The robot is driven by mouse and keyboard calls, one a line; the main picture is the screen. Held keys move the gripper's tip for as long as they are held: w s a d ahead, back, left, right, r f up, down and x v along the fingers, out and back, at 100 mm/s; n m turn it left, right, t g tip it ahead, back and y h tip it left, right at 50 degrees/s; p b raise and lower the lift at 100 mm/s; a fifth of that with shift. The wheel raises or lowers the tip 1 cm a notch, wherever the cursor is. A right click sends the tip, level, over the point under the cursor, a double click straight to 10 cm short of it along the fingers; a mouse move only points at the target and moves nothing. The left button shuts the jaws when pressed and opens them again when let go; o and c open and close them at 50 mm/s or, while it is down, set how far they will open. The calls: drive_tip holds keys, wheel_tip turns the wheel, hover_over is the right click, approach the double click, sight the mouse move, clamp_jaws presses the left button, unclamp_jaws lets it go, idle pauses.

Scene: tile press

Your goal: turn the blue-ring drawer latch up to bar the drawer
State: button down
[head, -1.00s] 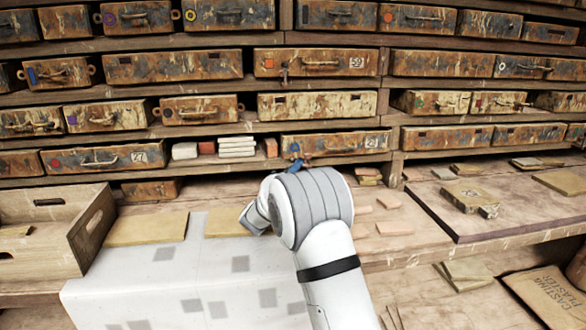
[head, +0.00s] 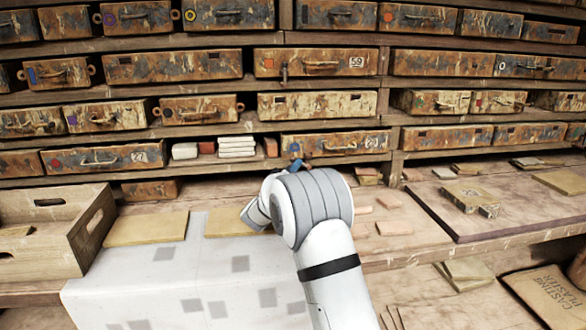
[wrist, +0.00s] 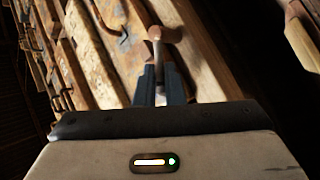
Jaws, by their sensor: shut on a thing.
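The drawer with a blue mark (head: 345,143) sits in the lower shelf row, straight beyond my arm, and looks closed. My gripper (head: 298,163) is at the lower left of its front, with the forearm and wrist partly covering that spot. In the wrist view my gripper (wrist: 160,84) has its two dark blue fingers closed on a thin metal latch (wrist: 157,50). A brownish crosspiece shows at the latch's far end. The latch is too hidden in the head view to tell its angle.
White and reddish tiles (head: 237,146) stand left of the drawer. A wooden crate (head: 45,226) is at the left of the bench. Another drawer with a red mark (head: 310,62) is above, with a small metal piece at its front. Loose tiles lie right of my arm.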

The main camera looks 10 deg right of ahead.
sight(305, 155)
drive_tip(key=r+m+p, duration=0.1)
drive_tip(key=p, duration=0.1)
drive_tip(key=r+m+g+y+p, duration=0.1)
drive_tip(key=p, duration=0.1)
drive_tip(key=shift+d+r+m+g, duration=0.1)
drive_tip(key=shift+d+m+g, duration=0.1)
drive_tip(key=shift+m+g, duration=0.15)
drive_tip(key=m+p, duration=0.1)
drive_tip(key=m+g+p, duration=0.1)
drive_tip(key=p, duration=0.1)
drive_tip(key=shift+d+r+y, duration=0.3)
drive_tip(key=shift+r, duration=0.05)
drive_tip(key=shift+d+m+g+p, duration=0.15)
drive_tip(key=shift+m+g+p, duration=0.15)
drive_tip(key=shift+p, duration=0.3)
drive_tip(key=c, duration=1.5)
unclamp_jaws()
drive_tip(key=shift+f, duration=0.15)
drive_tip(key=shift+s, duration=0.1)
